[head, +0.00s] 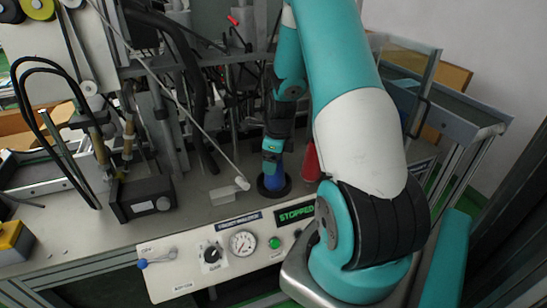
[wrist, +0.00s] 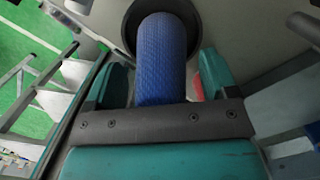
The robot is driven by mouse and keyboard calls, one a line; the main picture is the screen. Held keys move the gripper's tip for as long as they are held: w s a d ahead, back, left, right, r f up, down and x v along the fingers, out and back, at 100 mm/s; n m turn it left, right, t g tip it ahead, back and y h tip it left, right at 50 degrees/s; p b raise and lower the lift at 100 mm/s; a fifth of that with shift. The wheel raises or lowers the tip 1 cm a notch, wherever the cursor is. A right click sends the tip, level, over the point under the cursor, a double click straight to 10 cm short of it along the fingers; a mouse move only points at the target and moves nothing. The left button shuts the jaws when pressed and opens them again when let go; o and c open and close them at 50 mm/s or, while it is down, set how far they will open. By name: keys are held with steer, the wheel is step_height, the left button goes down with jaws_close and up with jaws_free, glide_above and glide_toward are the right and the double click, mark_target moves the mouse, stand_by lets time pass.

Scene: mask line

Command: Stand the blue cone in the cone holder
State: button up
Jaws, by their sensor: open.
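The blue cone (head: 275,177) stands with its lower end in the round black cone holder (head: 262,189) on the bench in the head view. It looks about upright. My gripper (head: 272,150) is above the holder, around the upper part of the cone. In the wrist view the ribbed blue cone (wrist: 162,60) runs between the two teal fingers of my gripper (wrist: 163,78) into the dark ring of the holder (wrist: 131,32). The fingers are open, with a gap visible beside the cone on each side. The cone's bottom is hidden inside the holder.
A red object (head: 311,163) stands just right of the holder, partly behind my arm. A control panel (head: 225,255) with a gauge fronts the bench. A black box (head: 143,198) and machine parts crowd the left and back. A small white block (head: 223,196) lies left of the holder.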

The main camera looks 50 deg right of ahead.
steer(key=r, duration=0.4)
steer(key=s+r+b, duration=0.1)
steer(key=r, duration=0.3)
steer(key=r+b, duration=0.1)
steer(key=r, duration=0.3)
steer(key=shift+s+d+r, duration=0.1)
steer(key=shift+s+d, duration=0.05)
steer(key=shift+d, duration=0.1)
steer(key=a+r+n+y, duration=0.1)
steer(key=a+r+n, duration=0.2)
steer(key=a+n, duration=0.65)
steer(key=a+r+n+y, duration=0.1)
steer(key=a+r+n, duration=0.2)
steer(key=a+n, duration=0.65)
steer(key=s+a+r+n, duration=0.1)
steer(key=s+a+n, duration=0.6)
steer(key=a+n, duration=0.3)
steer(key=s+a+r+n+g+y, duration=0.1)
steer(key=s+a+r+n, duration=0.1)
steer(key=s+a+n, duration=0.5)
steer(key=a+n, duration=0.2)
steer(key=a, duration=0.1)
steer(key=shift+n+y, duration=0.3)
steer(key=shift+n, duration=0.1)
steer(key=shift+d+r, duration=0.1)
steer(key=shift+c, duration=0.4)
